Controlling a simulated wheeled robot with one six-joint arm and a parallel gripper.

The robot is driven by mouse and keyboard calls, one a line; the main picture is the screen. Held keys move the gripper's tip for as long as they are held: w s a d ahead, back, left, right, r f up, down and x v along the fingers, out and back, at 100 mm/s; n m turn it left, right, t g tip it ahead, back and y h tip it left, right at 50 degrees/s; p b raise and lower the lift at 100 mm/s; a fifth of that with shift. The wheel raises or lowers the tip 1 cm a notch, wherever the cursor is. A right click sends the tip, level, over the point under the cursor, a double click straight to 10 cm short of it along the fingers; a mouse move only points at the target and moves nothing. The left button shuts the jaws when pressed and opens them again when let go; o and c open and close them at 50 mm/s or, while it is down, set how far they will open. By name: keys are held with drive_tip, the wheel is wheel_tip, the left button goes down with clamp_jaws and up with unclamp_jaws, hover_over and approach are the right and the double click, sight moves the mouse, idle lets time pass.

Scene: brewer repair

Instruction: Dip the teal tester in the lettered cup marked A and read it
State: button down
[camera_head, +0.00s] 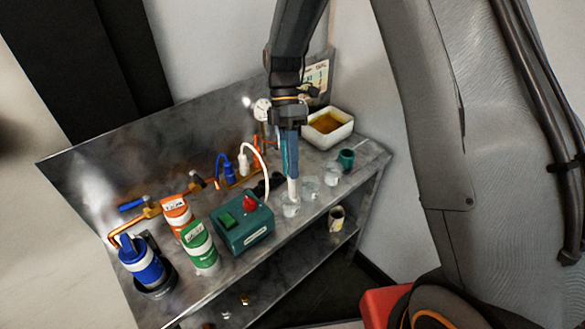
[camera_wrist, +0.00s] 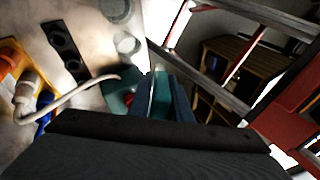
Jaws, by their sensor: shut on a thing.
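My gripper (camera_head: 290,135) points down over the front right of the metal bench and is shut on the teal tester (camera_head: 292,160). The tester hangs upright, its pale lower end (camera_head: 293,188) overlapping a clear cup (camera_head: 290,210) near the bench's front edge. I cannot tell if the tip is inside that cup or above it. Two more clear cups (camera_head: 310,187) (camera_head: 331,177) stand in a row to the right. No cup letter is legible. In the wrist view the tester (camera_wrist: 161,97) shows between the fingers, and clear cups (camera_wrist: 127,43) show beyond; any reading is not visible.
A teal cup (camera_head: 347,158) and a white tub (camera_head: 328,127) of amber liquid stand right and behind.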

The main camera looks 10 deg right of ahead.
idle(0.3)
drive_tip(key=shift+s+r+t, duration=0.1)
drive_tip(key=shift+t, duration=1)
drive_tip(key=t, duration=0.4)
idle(0.6)
